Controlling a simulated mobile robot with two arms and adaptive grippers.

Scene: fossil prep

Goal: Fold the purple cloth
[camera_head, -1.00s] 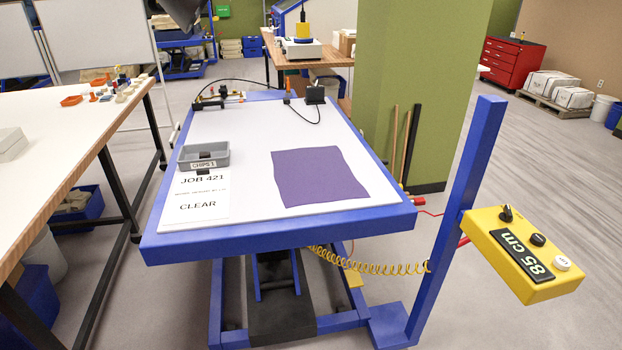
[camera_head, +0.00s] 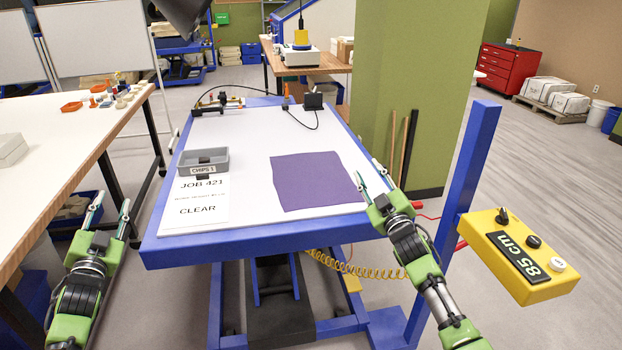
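The purple cloth (camera_head: 315,181) lies flat and spread out on the white top of the blue lift table (camera_head: 250,238), right of its middle. My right gripper (camera_head: 370,178) is at the cloth's right edge, with its fingers apart; I cannot tell whether it touches the cloth. My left gripper (camera_head: 109,212) is left of the lift table, well away from the cloth, with its fingers apart and nothing between them.
A grey bin marked CHIPS 1 (camera_head: 203,162) and a JOB 421 CLEAR sheet (camera_head: 197,202) lie left of the cloth. A cable and black stand (camera_head: 313,102) are at the back. A blue post with a yellow control box (camera_head: 518,262) stands right. A white workbench (camera_head: 50,140) is left.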

